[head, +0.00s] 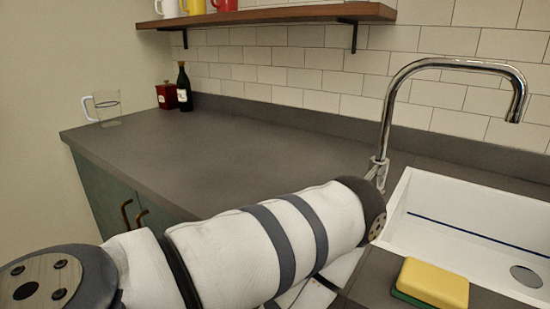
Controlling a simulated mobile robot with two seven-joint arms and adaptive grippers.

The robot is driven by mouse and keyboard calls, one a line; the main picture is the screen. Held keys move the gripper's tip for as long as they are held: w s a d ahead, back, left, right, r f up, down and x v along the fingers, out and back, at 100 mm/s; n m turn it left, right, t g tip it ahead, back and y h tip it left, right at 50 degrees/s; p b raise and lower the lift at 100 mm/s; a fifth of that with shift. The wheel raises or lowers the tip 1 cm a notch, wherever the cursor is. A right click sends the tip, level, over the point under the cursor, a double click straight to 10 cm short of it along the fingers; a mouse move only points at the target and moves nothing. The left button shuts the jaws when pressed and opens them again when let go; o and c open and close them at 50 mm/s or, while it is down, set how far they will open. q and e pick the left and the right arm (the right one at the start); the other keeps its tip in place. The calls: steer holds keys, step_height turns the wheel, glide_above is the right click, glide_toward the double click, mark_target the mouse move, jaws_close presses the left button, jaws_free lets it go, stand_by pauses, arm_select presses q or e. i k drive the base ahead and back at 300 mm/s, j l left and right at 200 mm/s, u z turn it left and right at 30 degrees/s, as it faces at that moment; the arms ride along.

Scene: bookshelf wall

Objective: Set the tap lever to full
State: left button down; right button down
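The chrome tap (388,115) stands on the counter behind the left end of the white sink. Its tall spout arches to the right over the basin. A small side part, which looks like the tap lever (374,170), shows low on the tap body; its exact setting is too small to tell. A white arm of mine with grey bands crosses the lower middle, its dark rounded end just in front of the tap base and partly hiding that area. Neither gripper shows, so I cannot see whether anything touches the lever.
The white sink (405,205) is at the right. A yellow and green sponge (435,283) lies at its front left. A glass mug (107,108), red tin (166,96) and dark bottle (185,90) stand far left. A wooden shelf (285,14) hangs above. The counter's middle (220,145) is clear.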

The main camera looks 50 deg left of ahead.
mark_target(376, 167)
steer(key=u, duration=1.05)
steer(key=k+l, duration=0.65)
steer(key=i+j, duration=0.65)
